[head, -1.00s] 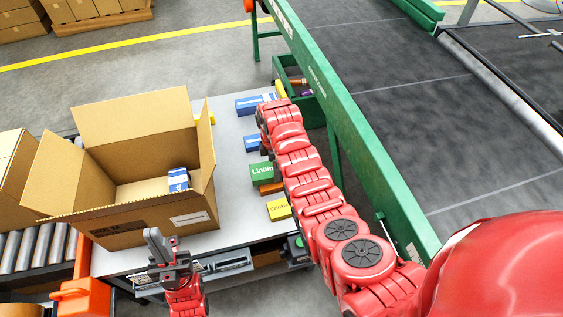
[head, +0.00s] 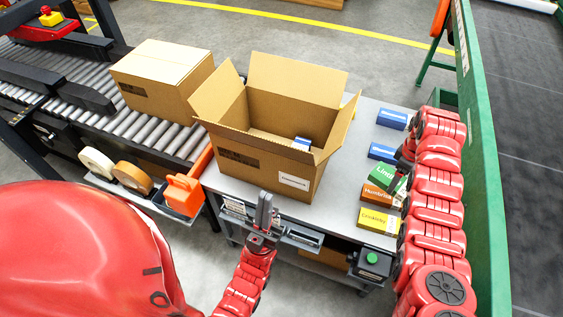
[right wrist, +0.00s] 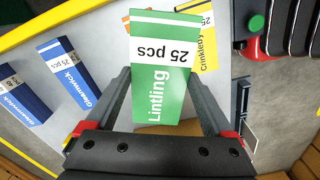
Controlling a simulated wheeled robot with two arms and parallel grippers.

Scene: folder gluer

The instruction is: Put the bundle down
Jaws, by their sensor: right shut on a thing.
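The green Lintling bundle (head: 383,176) is at the right side of the grey table (head: 338,185), in line with the other packs. My right gripper (head: 405,172) is shut on it, and the right wrist view shows the bundle (right wrist: 160,75) between both fingers (right wrist: 160,105). I cannot tell whether its underside touches the table. An open cardboard box (head: 265,165) stands on the table to the left, with a blue-and-white pack (head: 301,143) inside. My left gripper (head: 265,212) is in front of the box, empty, seen edge-on, its opening unclear.
Blue packs (head: 391,118) lie behind the green bundle; an orange pack (head: 376,195) and a yellow pack (head: 378,221) lie in front. A green conveyor frame (head: 480,150) runs along the right. A closed carton (head: 162,78) sits on rollers at left. Bare table lies between box and packs.

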